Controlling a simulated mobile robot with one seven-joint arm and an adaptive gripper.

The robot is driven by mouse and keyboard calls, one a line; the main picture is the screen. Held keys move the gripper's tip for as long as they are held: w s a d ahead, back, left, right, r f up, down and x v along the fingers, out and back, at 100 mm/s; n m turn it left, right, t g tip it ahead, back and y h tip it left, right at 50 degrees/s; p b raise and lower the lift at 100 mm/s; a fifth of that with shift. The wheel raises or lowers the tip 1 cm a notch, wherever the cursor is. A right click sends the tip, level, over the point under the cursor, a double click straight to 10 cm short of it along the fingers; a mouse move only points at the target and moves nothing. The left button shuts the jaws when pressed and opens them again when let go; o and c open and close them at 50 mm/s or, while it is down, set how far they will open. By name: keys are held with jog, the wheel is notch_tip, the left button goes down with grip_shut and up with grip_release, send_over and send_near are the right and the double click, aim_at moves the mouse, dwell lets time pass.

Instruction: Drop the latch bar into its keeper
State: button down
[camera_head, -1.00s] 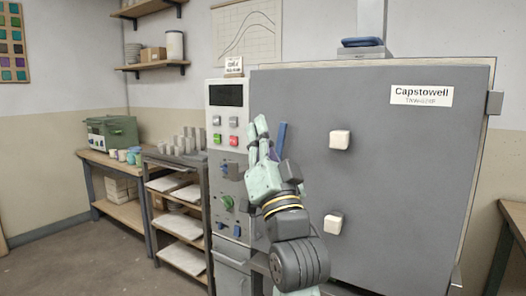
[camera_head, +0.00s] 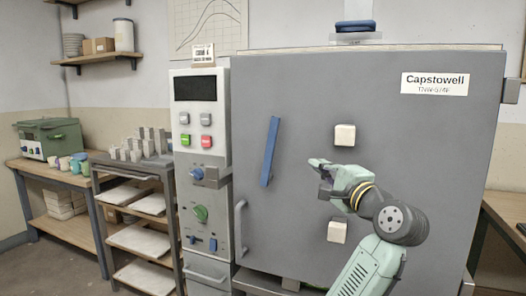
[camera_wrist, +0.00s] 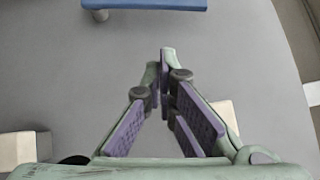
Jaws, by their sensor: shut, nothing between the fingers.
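The blue latch bar (camera_head: 271,151) stands nearly upright on the left part of the grey kiln door (camera_head: 415,135), its top leaning slightly right. Part of the blue bar also shows at the top edge of the wrist view (camera_wrist: 150,4). My gripper (camera_head: 316,163) is to the right of the bar, apart from it, in front of the door. Its fingers are shut and empty, with the tips together in the wrist view (camera_wrist: 160,66). I cannot make out the keeper for certain in either view.
Two white blocks, an upper (camera_head: 345,135) and a lower (camera_head: 337,232), stick out of the door near my gripper. A grey handle (camera_head: 240,230) is at lower left. The control panel (camera_head: 200,140) and a shelf rack (camera_head: 135,215) stand left. A table (camera_head: 505,215) is at right.

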aim_at(269, 153)
jog(key=shift+d+f, duration=0.15)
jog(key=p+x, duration=0.3)
jog(key=x, duration=0.6)
jog(key=shift+w, duration=0.15)
jog(key=a, duration=0.1)
jog(key=w+a, duration=0.1)
jog(key=a+r+p, duration=0.1)
jog(key=shift+w+a, duration=0.2)
jog(key=shift+w, duration=0.1)
jog(key=shift+w+a+f, duration=0.1)
jog(key=shift+w+a, duration=0.05)
jog(key=shift+a, duration=0.3)
jog(key=shift+w+a+r+p, duration=0.1)
jog(key=shift+a+r+p, duration=0.15)
jog(key=shift+a+p, duration=0.1)
